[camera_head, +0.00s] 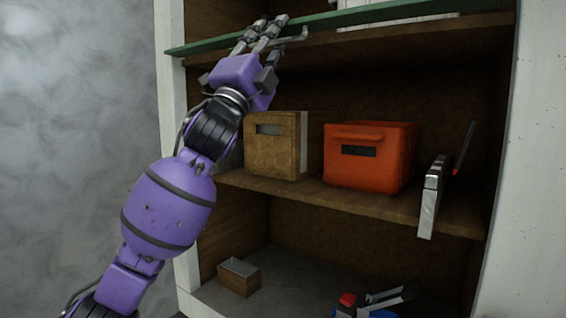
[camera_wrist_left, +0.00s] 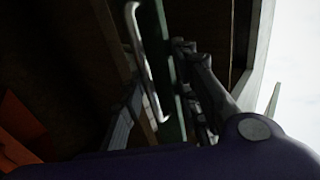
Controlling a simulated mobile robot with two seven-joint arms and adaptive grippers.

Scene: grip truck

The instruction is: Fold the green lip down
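The green lip (camera_head: 400,15) is a long thin strip along the front of the upper shelf. In the left wrist view the green lip (camera_wrist_left: 179,85) runs upright in the picture, with a pale metal handle (camera_wrist_left: 147,62) beside it. My left gripper (camera_head: 266,36) is up at the left part of the lip, by the handle. In the wrist view its dark fingers (camera_wrist_left: 160,105) show on both sides of the lip, spread apart with a gap. Whether either side touches the lip is hard to tell in the dark. My right gripper is in neither view.
On the middle shelf stand a brown box (camera_head: 272,145), an orange bin (camera_head: 368,155) and a grey metal item (camera_head: 432,195). A small box (camera_head: 239,277) and red-and-blue tools (camera_head: 368,305) lie on the lower shelf. White side posts (camera_head: 530,150) frame the rack.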

